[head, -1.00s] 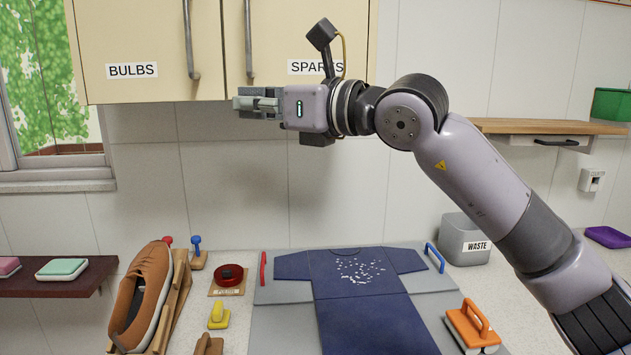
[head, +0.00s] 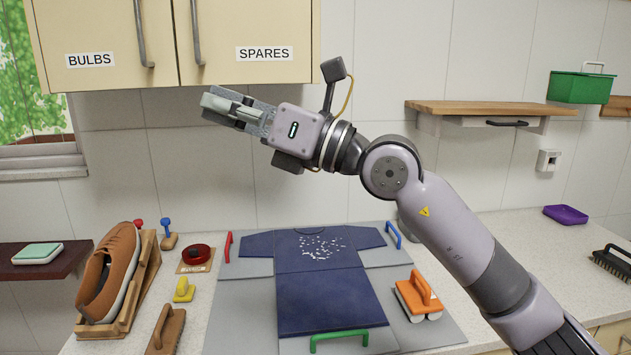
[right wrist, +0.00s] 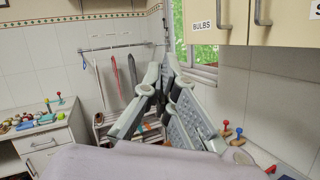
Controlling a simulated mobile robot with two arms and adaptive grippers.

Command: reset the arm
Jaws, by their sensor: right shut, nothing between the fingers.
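My right gripper (head: 206,101) is raised in front of the tiled wall, just below the cabinet, pointing left in the head view. Its fingers are shut and hold nothing. In the right wrist view the closed fingers (right wrist: 168,68) meet at their tips, with a rail and hanging strips beyond them. My right arm comes in from the lower right, above the counter. My left gripper is in neither view.
The cabinet (head: 290,25) labelled SPARES hangs close above the gripper. A wooden shelf (head: 500,107) is on the right. Below lie a blue shirt (head: 325,290) on a grey board, an orange-handled roller (head: 418,295) and a brown shoe (head: 110,270) on a wooden stand.

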